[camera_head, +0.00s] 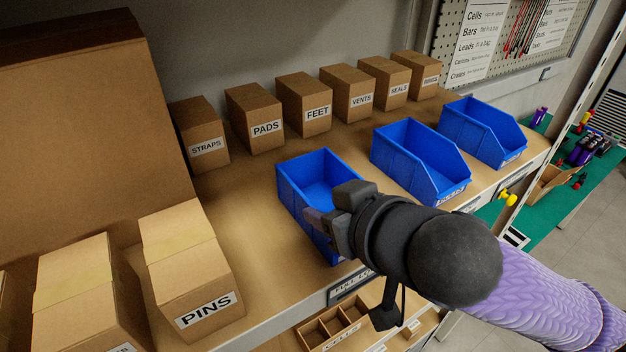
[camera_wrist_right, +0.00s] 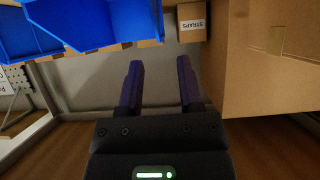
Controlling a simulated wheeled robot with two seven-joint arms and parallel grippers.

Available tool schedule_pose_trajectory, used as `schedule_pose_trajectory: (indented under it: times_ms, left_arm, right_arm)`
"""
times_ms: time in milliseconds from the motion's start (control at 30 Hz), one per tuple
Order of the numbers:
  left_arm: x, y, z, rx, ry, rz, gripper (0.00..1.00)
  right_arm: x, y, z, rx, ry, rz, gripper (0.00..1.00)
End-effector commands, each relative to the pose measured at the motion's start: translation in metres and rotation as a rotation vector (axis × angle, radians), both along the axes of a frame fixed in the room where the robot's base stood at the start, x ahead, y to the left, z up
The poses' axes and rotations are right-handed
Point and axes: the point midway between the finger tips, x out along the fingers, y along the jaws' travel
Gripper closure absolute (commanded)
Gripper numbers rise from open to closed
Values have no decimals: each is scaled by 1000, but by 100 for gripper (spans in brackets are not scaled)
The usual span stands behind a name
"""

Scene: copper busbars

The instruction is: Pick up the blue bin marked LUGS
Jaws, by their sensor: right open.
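Three blue open-front bins stand in a row on the shelf: a left one (camera_head: 296,190), a middle one (camera_head: 400,160) and a right one (camera_head: 470,130). Their front labels are too small or hidden to read, so I cannot tell which is marked LUGS. My right gripper (camera_head: 322,222) is at the front of the left bin, covering its right side and front label. In the right wrist view my gripper (camera_wrist_right: 160,66) has its two fingers apart with nothing between them. A blue bin (camera_wrist_right: 95,22) is just beyond the fingertips there. My left gripper is out of view.
Cardboard boxes marked STRAPS (camera_head: 203,130), PADS (camera_head: 255,115), FEET (camera_head: 304,105) and others line the back. A PINS box (camera_head: 190,270) and a very large carton (camera_head: 90,120) stand left. Bare shelf (camera_head: 245,200) lies left of the left bin.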

Motion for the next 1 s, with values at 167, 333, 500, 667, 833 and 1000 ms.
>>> schedule_pose_trajectory:
  times_ms: [167,333,500,667,833,1000]
  left_arm:
    - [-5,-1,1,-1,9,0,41]
    - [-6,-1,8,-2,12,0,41]
    - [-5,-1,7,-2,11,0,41]
    - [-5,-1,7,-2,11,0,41]
    - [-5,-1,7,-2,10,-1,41]
    - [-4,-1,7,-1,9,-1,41]
  right_arm:
    - [21,15,-13,2,2,-1,54]
    - [48,34,-24,0,2,-2,54]
    - [58,41,-33,0,0,-1,54]
    - [57,41,-33,1,-1,0,57]
    - [57,41,-33,1,-1,0,93]
    - [57,41,-32,1,0,0,100]
